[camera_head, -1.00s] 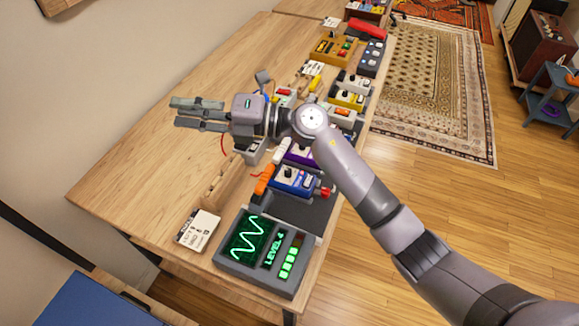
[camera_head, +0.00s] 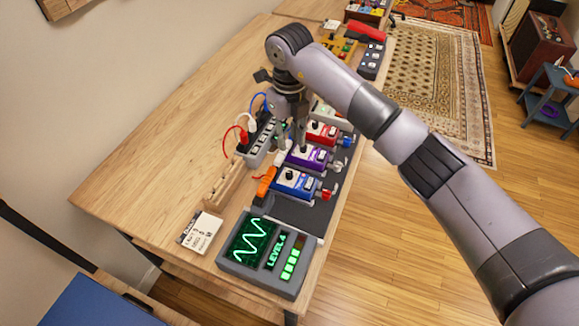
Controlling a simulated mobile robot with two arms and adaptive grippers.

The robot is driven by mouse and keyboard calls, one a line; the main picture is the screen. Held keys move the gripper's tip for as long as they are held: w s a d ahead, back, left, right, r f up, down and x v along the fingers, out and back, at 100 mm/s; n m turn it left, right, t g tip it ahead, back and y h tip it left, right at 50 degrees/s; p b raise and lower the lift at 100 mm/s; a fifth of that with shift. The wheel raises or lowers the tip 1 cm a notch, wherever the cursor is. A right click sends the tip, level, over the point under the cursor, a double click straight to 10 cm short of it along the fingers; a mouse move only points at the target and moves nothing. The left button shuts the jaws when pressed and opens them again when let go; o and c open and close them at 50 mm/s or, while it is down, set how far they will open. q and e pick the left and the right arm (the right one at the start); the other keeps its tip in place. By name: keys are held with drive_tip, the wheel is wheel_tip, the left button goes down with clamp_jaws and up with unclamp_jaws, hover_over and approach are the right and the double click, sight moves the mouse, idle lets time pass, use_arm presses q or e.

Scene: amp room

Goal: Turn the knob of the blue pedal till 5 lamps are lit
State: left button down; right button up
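The blue pedal (camera_head: 297,184) sits on the dark board near the front of the table, with a dark knob (camera_head: 289,175) on its top. The level meter (camera_head: 262,284) in front of it shows a green wave and a column of lamps (camera_head: 290,264); several are lit green and the top one looks dark. My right gripper (camera_head: 292,146) points down behind the blue pedal, near the purple pedal (camera_head: 312,158). Its two fingers look apart, with nothing seen between them. It is not at the blue pedal's knob. My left gripper is not in view.
A red pedal (camera_head: 324,132) and others stand behind the purple one. An orange plug (camera_head: 265,181) touches the blue pedal's left side. A power strip (camera_head: 260,138) with cables, a wooden rack (camera_head: 221,187) and a card (camera_head: 201,231) lie left. The table's left part is clear.

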sight(289, 173)
wheel_tip(289, 173, down, 13)
drive_tip(key=shift+r+p, duration=0.2)
drive_tip(key=shift+p, duration=0.95)
drive_tip(key=shift+c, duration=0.5)
clamp_jaws()
